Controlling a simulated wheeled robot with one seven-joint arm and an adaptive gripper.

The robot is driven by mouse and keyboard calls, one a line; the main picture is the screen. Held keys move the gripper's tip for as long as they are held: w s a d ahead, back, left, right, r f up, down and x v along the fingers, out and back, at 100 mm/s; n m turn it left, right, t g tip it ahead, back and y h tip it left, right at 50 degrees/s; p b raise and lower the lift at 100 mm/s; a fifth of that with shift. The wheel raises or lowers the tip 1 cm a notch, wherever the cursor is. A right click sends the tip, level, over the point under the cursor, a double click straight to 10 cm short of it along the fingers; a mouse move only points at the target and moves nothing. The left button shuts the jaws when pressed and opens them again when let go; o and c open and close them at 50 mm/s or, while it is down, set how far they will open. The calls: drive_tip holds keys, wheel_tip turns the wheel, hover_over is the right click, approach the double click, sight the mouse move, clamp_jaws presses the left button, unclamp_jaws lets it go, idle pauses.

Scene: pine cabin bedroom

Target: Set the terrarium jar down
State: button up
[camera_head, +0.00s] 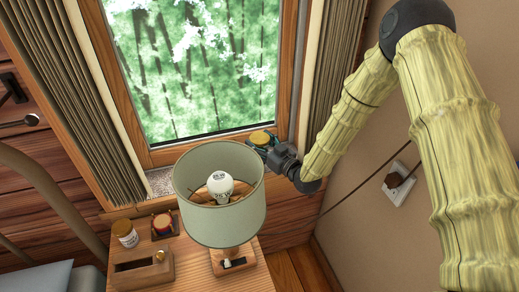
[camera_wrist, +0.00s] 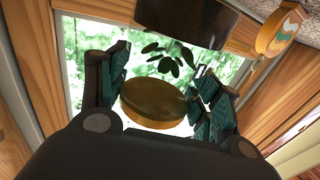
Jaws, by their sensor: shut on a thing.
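The terrarium jar shows its round yellow-brown lid (camera_head: 261,138) in the head view, in front of the window beyond the lamp; most of its body is hidden. In the wrist view, which looks upside down, the lid (camera_wrist: 155,103) is in the middle. Green leaves (camera_wrist: 168,60) and a dark brown band, seemingly soil (camera_wrist: 190,18), lie above it in the picture. My gripper (camera_head: 270,148) is shut on the jar, its fingers (camera_wrist: 160,88) on either side. The jar appears upright. Its bottom is out of sight, so I cannot tell whether it touches anything.
A green-shaded lamp (camera_head: 220,215) stands close in front of my gripper on the nightstand (camera_head: 195,268). A small jar (camera_head: 125,234), a red-and-yellow item (camera_head: 162,223) and a wooden box (camera_head: 145,272) are left of it. A speckled sill (camera_head: 160,181) holds a patterned wooden object (camera_wrist: 281,30).

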drive_tip(key=shift+w+f, duration=0.1)
drive_tip(key=shift+w, duration=0.35)
drive_tip(key=shift+f+p, duration=0.3)
drive_tip(key=shift+f, duration=1.35)
drive_tip(key=shift+f, duration=0.15)
drive_tip(key=o, duration=1.3)
drive_tip(key=shift+o, duration=0.2)
drive_tip(key=b+v, duration=0.1)
drive_tip(key=v, duration=1.1)
